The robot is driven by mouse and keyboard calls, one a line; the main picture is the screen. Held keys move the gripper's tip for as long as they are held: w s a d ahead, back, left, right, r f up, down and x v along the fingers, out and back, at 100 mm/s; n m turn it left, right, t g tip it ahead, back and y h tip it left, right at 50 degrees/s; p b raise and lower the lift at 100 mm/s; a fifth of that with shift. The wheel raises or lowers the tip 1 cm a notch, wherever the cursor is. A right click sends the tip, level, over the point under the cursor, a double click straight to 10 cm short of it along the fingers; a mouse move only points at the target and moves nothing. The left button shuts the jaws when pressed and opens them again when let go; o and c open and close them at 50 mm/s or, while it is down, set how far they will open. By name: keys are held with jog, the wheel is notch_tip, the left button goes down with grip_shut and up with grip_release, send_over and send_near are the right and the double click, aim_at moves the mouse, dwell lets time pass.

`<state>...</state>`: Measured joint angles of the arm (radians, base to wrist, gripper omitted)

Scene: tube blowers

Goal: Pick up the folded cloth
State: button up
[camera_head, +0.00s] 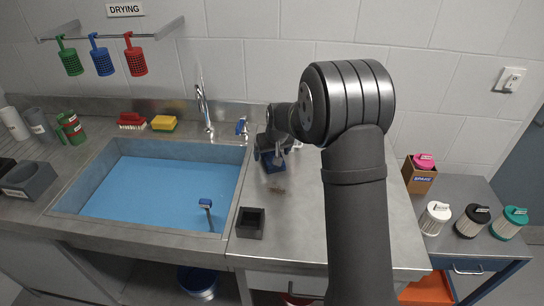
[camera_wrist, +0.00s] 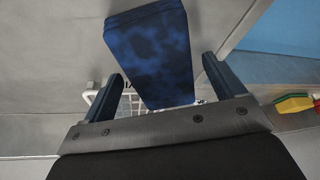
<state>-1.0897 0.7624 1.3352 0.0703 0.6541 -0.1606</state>
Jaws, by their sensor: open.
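The folded cloth (camera_wrist: 152,50) is a dark blue, mottled block in the wrist view, at the top centre. My gripper (camera_wrist: 162,72) is open, with one blue finger on each side of the cloth's near part. There is a gap between each finger and the cloth. In the head view the cloth (camera_head: 270,164) shows as a dark blue patch on the steel counter right of the sink. My gripper (camera_head: 274,152) is directly over it there and hides part of it. I cannot tell the exact height between them.
The sink (camera_head: 243,190), holding blue water and a brush (camera_head: 206,206), lies left of the cloth. A small black open box (camera_head: 250,222) stands nearer. Counter to the right (camera_head: 300,215) is clear.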

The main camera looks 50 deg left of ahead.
jog(key=shift+a+f, duration=0.1)
jog(key=c, duration=1.1)
notch_tip(320, 180, up, 4)
jog(key=shift+r, duration=0.15)
jog(key=w+d+r, duration=0.2)
jog(key=d, duration=0.1)
jog(key=w+d+r, duration=0.2)
jog(key=d, duration=0.1)
jog(key=w+d+r, duration=0.2)
jog(key=d, duration=0.2)
jog(key=shift+r, duration=0.35)
